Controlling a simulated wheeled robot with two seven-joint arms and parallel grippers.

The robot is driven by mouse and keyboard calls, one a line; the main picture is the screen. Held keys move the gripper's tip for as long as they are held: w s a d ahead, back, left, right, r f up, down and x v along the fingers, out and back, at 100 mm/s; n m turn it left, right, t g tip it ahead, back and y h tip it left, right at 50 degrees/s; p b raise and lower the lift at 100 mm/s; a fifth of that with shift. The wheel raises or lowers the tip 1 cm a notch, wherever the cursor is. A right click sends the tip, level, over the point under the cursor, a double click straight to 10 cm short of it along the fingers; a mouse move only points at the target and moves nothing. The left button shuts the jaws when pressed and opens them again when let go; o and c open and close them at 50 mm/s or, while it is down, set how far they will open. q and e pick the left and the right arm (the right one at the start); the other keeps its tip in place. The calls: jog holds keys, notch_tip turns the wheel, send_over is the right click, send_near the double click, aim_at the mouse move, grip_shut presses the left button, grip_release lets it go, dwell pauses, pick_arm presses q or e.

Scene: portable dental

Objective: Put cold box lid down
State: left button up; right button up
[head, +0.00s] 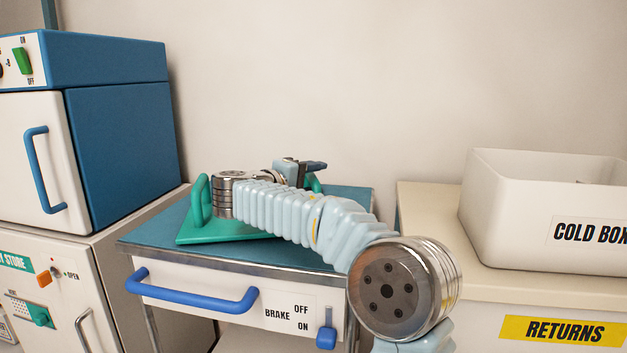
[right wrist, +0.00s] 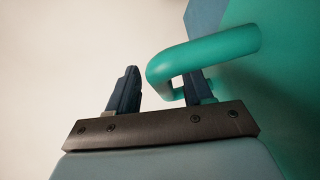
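The white cold box (head: 508,225) stands on the right counter with its top open. A flat green plate with upright loop handles (head: 210,233) lies on the blue trolley top. No other lid-like thing shows, and no label marks the plate as the cold box lid. My right gripper (head: 312,166) is above the plate at its far right handle (head: 316,184). In the right wrist view, the fingers (right wrist: 162,92) are apart, with the green handle (right wrist: 205,53) at the right finger and a gap to the left one. My left gripper is not in view.
The trolley top (head: 158,231) has a blue front handle (head: 190,293) and a brake lever (head: 326,337). A blue and white cabinet (head: 120,140) stands at the left. The right counter (head: 425,235) has bare room left of the cold box, above the returns label (head: 566,331).

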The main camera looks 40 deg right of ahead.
jog(key=v, duration=1.2)
